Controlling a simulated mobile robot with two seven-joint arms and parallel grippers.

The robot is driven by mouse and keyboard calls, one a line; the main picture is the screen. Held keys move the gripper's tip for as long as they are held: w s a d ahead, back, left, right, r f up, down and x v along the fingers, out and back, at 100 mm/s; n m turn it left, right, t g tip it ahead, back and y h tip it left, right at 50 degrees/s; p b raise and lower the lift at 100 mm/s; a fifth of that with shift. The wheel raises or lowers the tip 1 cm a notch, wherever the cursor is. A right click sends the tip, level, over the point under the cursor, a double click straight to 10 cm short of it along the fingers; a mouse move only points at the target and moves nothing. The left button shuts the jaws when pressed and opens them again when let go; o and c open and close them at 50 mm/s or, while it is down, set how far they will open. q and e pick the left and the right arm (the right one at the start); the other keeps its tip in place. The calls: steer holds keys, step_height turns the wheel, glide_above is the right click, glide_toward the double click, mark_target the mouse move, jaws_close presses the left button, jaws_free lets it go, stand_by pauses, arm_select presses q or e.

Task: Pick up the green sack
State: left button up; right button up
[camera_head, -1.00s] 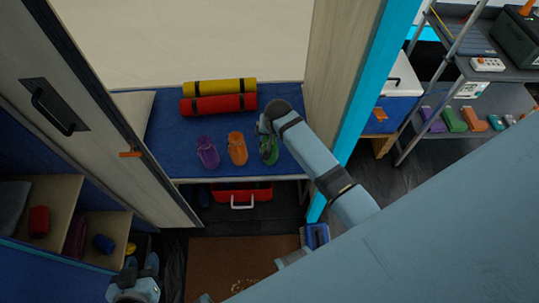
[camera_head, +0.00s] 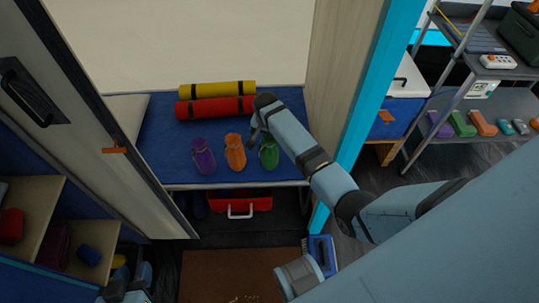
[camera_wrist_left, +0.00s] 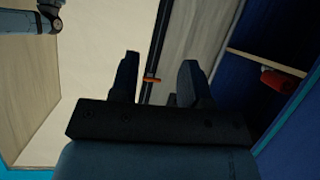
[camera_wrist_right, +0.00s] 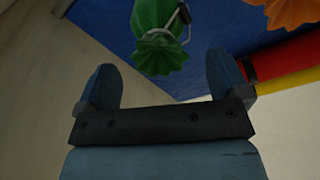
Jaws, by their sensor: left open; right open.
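The green sack (camera_head: 269,155) stands upright at the right end of a row of three tied sacks on the blue bench. My right gripper (camera_head: 258,130) is just behind and above it, toward the orange sack's side. In the right wrist view the green sack (camera_wrist_right: 154,28) with its tie shows beyond the gap between the open, empty fingers (camera_wrist_right: 165,75); I see no contact. My left gripper (camera_wrist_left: 158,75) is open and empty, low at the left, far from the sack. It is mostly cut off at the bottom of the head view.
An orange sack (camera_head: 235,155) and a purple sack (camera_head: 203,157) stand left of the green one. Red (camera_head: 216,107) and yellow (camera_head: 218,89) rolls lie behind. A wooden panel (camera_head: 340,90) rises close on the right. A red case (camera_head: 240,203) sits under the bench (camera_head: 160,145).

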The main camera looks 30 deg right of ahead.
mark_target(269, 139)
steer(key=shift+f, duration=0.4)
steer(key=f, duration=0.1)
steer(key=f+b, duration=0.2)
steer(key=shift+w+d+f, duration=0.15)
steer(key=shift+d+f, duration=0.15)
steer(key=shift+f, duration=0.35)
steer(key=c, duration=1.3)
arm_select(q)
steer(key=shift+w+d+t, duration=0.25)
steer(key=shift+d+t, duration=0.05)
arm_select(e)
steer(key=shift+c, duration=0.2)
arm_select(q)
steer(key=shift+r, duration=0.1)
arm_select(e)
steer(key=shift+r, duration=0.15)
